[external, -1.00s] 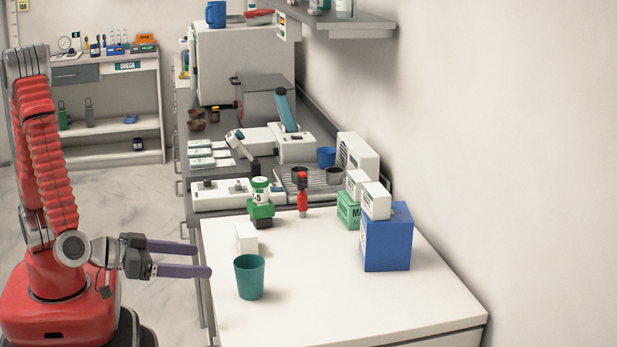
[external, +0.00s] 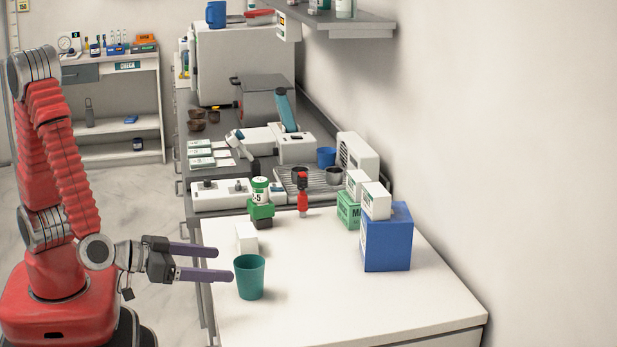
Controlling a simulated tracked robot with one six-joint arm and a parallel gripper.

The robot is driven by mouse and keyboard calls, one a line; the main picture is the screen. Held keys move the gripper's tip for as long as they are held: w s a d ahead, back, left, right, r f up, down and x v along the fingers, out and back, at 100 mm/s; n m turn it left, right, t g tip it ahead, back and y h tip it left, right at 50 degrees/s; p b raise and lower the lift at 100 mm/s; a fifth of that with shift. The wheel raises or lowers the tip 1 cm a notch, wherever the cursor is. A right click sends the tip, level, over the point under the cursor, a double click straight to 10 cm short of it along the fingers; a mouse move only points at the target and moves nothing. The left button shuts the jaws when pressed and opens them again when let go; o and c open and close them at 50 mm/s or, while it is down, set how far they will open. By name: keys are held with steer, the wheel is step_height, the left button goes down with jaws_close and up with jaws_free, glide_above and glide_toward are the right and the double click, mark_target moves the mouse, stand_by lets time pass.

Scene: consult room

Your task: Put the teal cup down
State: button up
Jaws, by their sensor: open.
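The teal cup (external: 249,279) stands upright on the white tabletop (external: 345,304), close to its left edge. My gripper (external: 225,263) is open, with its two purple fingers pointing right toward the cup. The fingertips are just left of the cup in the picture, and the nearer one appears very close to its wall. I cannot tell from this one view whether it touches. Nothing is seen between the fingers.
A small white box (external: 246,238) stands just behind the cup. A green block holder with a labelled bottle (external: 260,190) and a red bottle (external: 302,196) are farther back. A blue box (external: 386,238) stands at right. The front tabletop is clear.

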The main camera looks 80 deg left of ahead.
mark_target(249, 265)
steer(key=shift+x, duration=1.95)
steer(key=shift+x, duration=2.55)
steer(key=shift+c, duration=0.4)
steer(key=c, duration=1.1)
steer(key=shift+r, duration=0.1)
steer(key=shift+c, duration=0.2)
step_height(249, 265, up, 10)
